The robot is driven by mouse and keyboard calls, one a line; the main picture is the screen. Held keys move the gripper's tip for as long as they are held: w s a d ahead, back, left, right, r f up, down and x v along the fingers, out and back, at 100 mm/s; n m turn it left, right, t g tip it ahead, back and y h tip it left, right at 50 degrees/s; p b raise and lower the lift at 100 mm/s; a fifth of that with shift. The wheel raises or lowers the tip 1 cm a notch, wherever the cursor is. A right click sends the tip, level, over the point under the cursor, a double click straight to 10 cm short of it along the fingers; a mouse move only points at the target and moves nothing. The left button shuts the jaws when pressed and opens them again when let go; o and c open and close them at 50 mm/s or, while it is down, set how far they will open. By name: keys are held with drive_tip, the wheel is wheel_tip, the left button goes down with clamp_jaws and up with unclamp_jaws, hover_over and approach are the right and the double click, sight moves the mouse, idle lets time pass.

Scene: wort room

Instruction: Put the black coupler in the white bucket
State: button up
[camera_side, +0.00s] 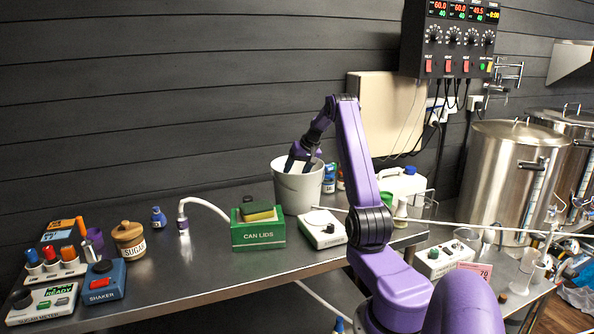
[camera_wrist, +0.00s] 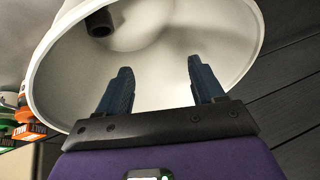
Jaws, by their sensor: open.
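The white bucket (camera_side: 297,192) stands on the metal bench behind the green box in the side view. In the wrist view the bucket (camera_wrist: 235,40) fills most of the picture, and I look into its mouth. A black coupler (camera_wrist: 99,22), a short dark cylinder, lies inside the bucket near the upper left, apart from my fingers. It is hidden by the bucket wall in the side view. My gripper (camera_side: 297,165) is tilted down at the bucket's mouth. In the wrist view my gripper (camera_wrist: 158,85) has its two fingers spread, with nothing between them.
A green can-lids box (camera_side: 258,233) with a sponge on top stands in front of the bucket. A sugar jar (camera_side: 129,239) and a blue shaker (camera_side: 104,281) are at left.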

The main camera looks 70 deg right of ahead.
wheel_tip(320, 180, up, 7)
idle(0.7)
